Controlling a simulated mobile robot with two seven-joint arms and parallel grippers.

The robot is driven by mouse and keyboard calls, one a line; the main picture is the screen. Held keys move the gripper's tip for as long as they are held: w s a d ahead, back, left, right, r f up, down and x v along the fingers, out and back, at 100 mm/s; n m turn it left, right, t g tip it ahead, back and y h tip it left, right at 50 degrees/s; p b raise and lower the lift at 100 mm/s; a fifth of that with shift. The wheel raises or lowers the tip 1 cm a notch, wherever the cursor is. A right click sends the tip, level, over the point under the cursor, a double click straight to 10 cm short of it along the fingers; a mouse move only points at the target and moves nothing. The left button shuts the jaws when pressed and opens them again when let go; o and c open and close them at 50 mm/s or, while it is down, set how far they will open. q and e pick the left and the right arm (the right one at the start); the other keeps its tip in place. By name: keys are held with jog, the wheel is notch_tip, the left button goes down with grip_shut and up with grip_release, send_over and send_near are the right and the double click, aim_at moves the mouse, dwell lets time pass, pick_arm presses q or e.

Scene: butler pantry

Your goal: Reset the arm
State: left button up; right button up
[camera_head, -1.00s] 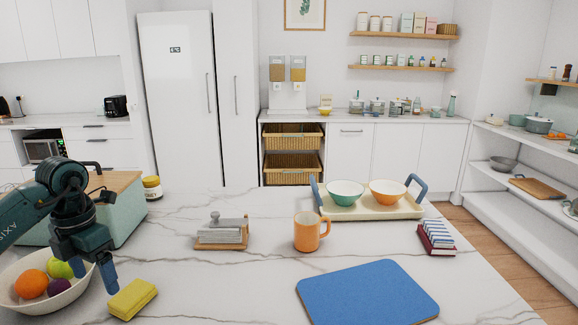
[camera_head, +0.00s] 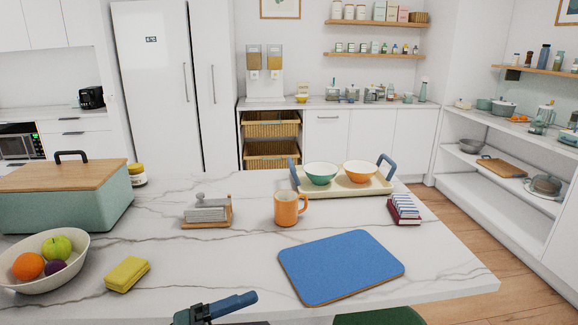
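One of my grippers, which seems to be the left one (camera_head: 218,308), shows at the bottom edge of the head view. It is just in front of the near edge of the marble counter (camera_head: 200,265). A blue finger points right; the rest is cut off by the frame, so I cannot tell whether it is open. It touches none of the objects on the counter. My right gripper is not in view.
A fruit bowl (camera_head: 75,272), yellow sponge (camera_head: 127,274), blue board (camera_head: 340,267), orange mug (camera_head: 287,209), butter dish (camera_head: 206,212), tray (camera_head: 345,189) and green bread box (camera_head: 75,207) stand on the counter. A green rounded thing (camera_head: 380,317) shows below its front edge.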

pick_arm(q)
jog(key=s+a+f+n+t+y, duration=0.1)
jog(key=a+f+n+t+y, duration=0.2)
jog(key=f+n+t+y, duration=0.5)
jog(key=s+a+f+n+t+y, duration=0.1)
jog(key=a+f+n+t+y, duration=0.15)
jog(key=n, duration=0.95)
jog(key=s+a+f+n+g+y, duration=0.1)
jog(key=s+f+n+g+y, duration=0.4)
jog(key=s+f, duration=0.6)
jog(key=n+g, duration=0.1)
jog(key=n, duration=0.1)
jog(key=shift+a+n+g, duration=0.35)
jog(key=shift+a+n, duration=0.05)
pick_arm(e)
jog(key=shift+s+d+f, duration=0.1)
jog(key=shift+s+d, duration=0.05)
jog(key=shift+s, duration=0.1)
jog(key=shift+w, duration=0.1)
